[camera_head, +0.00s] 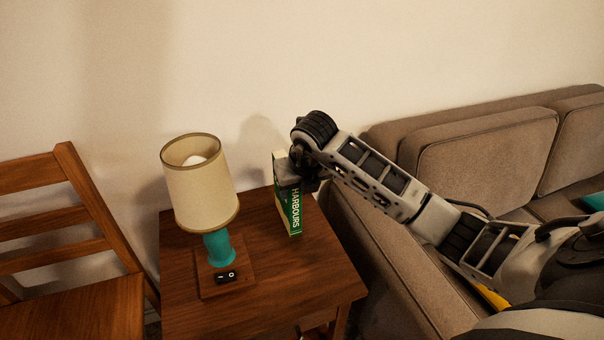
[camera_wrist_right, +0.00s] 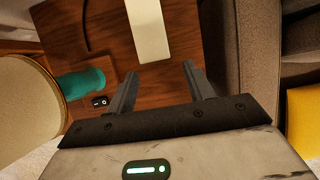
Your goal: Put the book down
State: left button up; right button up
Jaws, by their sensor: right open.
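The green book (camera_head: 294,214), with "HARBOURS" on its spine, stands upright on the wooden side table (camera_head: 280,300), right of the lamp. My right gripper (camera_head: 289,172) is at the upper part of the book in the head view and hides some of it. In the right wrist view the two fingers of my right gripper (camera_wrist_right: 160,85) are apart. The pale page edge of the book (camera_wrist_right: 148,30) shows just beyond the gap between the fingertips. Whether a finger touches the book cannot be told. My left gripper is not in view.
A lamp with a cream shade (camera_head: 200,190) and teal base (camera_head: 218,248) stands on the table, with a small black switch (camera_head: 227,277) in front. A wooden chair (camera_head: 60,230) is at left, a brown sofa (camera_head: 480,150) at right. The table's front right is clear.

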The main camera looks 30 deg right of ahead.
jog(key=v, duration=0.6)
jog(key=s+a+f+n+y, duration=0.1)
jog(key=s+a+f+y, duration=0.15)
jog(key=a+y, duration=0.45)
jog(key=s+a+f+n+y, duration=0.1)
jog(key=s+a+y, duration=0.25)
jog(key=a, duration=0.85)
jog(key=s+a+r+m+t+y, duration=0.4)
jog(key=a+r+m+t+y, duration=0.15)
jog(key=r+m+y, duration=0.35)
jog(key=d+f+m+t+h, duration=0.3)
jog(key=d+m+t+h, duration=0.3)
jog(key=m+t+h, duration=0.65)
jog(key=s+f+m+g+h, duration=0.1)
jog(key=s+f+m+g, duration=0.3)
jog(key=f+m+g, duration=0.1)
jog(key=s+d+f+m+g+h, duration=0.1)
jog(key=s+f+m+g, duration=0.3)
jog(key=f, duration=0.5)
jog(key=m+g, duration=0.2)
jog(key=m, duration=0.1)
jog(key=shift+f, duration=0.15)
